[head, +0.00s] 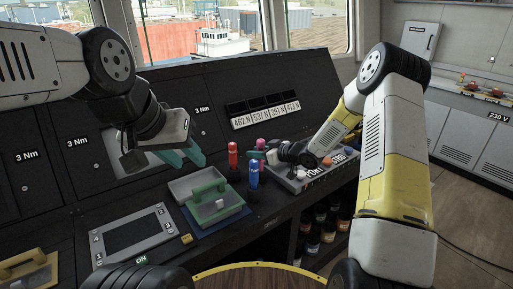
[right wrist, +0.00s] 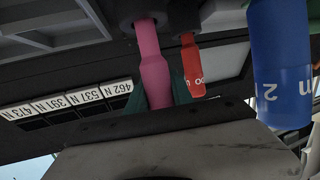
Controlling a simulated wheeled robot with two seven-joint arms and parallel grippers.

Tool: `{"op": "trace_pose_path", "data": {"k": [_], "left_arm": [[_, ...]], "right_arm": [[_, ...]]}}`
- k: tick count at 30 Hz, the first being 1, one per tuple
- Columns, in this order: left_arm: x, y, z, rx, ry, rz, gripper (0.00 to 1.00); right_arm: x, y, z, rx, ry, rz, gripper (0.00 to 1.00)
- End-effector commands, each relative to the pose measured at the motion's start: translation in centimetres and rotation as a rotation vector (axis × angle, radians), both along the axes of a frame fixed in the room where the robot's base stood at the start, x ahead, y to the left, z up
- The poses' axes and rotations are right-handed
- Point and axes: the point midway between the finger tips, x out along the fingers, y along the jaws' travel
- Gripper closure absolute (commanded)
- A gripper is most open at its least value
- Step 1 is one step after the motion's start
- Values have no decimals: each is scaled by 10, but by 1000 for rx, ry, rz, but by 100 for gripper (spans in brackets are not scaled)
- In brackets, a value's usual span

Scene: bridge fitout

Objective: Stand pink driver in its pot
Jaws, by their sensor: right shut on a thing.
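The pink driver (head: 260,144) stands about upright at my right gripper (head: 268,155), beside the red driver. In the upside-down right wrist view, the pink driver (right wrist: 153,70) is between the teal fingers, which are shut on it. Its lower end meets a dark round pot (right wrist: 147,20); I cannot tell how deep it sits. The red driver (head: 232,155) and the blue driver (head: 254,174) stand in dark pots nearby. My left gripper (head: 184,157) is open and empty above the console, left of the red driver.
A button box (head: 315,178) is close by my right gripper. Bottles stand on a shelf below.

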Motion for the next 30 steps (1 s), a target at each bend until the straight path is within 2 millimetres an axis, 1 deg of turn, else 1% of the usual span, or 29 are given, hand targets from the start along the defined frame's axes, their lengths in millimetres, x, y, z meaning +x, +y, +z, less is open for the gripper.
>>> {"op": "trace_pose_path", "data": {"k": [5, 23, 29, 30], "left_arm": [[0, 0, 0, 0, 0, 0, 64], [0, 0, 0, 0, 0, 0, 64], [0, 0, 0, 0, 0, 0, 64], [0, 0, 0, 0, 0, 0, 64]], "right_arm": [[0, 0, -2, 1, -1, 0, 100], [0, 0, -20, 1, -1, 0, 100], [0, 0, -20, 1, -1, 0, 100], [0, 0, -20, 1, -1, 0, 65]]}}
